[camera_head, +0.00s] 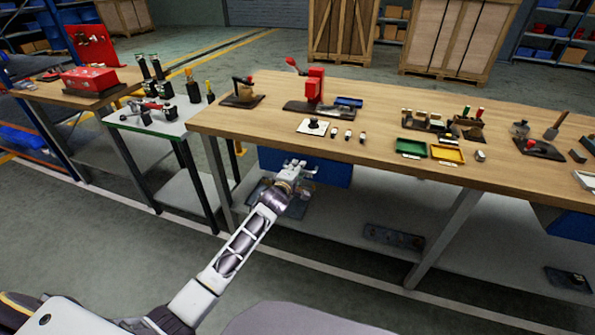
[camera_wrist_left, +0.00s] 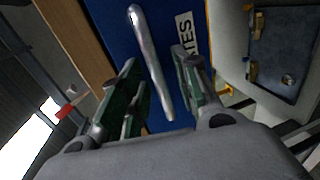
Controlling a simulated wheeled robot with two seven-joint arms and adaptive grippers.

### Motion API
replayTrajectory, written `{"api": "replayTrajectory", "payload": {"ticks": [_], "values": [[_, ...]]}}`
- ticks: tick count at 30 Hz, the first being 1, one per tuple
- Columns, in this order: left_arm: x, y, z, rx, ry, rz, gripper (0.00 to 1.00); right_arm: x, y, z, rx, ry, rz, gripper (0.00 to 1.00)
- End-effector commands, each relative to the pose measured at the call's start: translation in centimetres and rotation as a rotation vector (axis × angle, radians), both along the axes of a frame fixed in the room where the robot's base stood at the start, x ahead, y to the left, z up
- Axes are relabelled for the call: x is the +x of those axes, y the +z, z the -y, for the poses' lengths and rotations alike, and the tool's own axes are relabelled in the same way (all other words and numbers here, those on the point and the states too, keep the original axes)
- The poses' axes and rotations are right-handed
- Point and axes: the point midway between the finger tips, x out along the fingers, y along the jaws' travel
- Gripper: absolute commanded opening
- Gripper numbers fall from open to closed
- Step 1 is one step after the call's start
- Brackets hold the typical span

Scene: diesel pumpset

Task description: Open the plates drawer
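The plates drawer is a blue drawer front (camera_head: 330,170) under the wooden workbench top in the head view, and it appears shut. In the left wrist view the blue drawer face (camera_wrist_left: 182,18) carries a silver bar handle (camera_wrist_left: 150,60) and a white label (camera_wrist_left: 187,36) whose visible letters end in "TES". My left gripper (camera_head: 300,170) is in front of the drawer. In the left wrist view my left gripper (camera_wrist_left: 160,82) is open, with the handle showing between its two fingers; I cannot tell whether they touch it. My right gripper is not in view.
The wooden bench top (camera_head: 385,100) above the drawer holds a red press (camera_head: 315,86), a green tray (camera_head: 411,148) and a yellow tray (camera_head: 447,153). A lower shelf (camera_head: 345,215) runs below. A bench leg (camera_head: 440,238) stands to the right.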

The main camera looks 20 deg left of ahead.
Motion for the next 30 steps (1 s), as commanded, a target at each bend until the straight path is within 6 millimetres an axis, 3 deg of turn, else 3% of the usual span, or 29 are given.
{"api": "replayTrajectory", "payload": {"ticks": [13,21,30], "values": [[0.43,-0.07,0.02,0.001,0.0,0.0,0.32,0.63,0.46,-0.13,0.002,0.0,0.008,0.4],[0.42,-0.08,0.01,0.001,0.0,0.0,0.0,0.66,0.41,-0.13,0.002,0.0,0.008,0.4],[0.4,-0.12,0.02,0.0,0.0,-0.001,0.0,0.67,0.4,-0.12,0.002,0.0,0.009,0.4]]}}
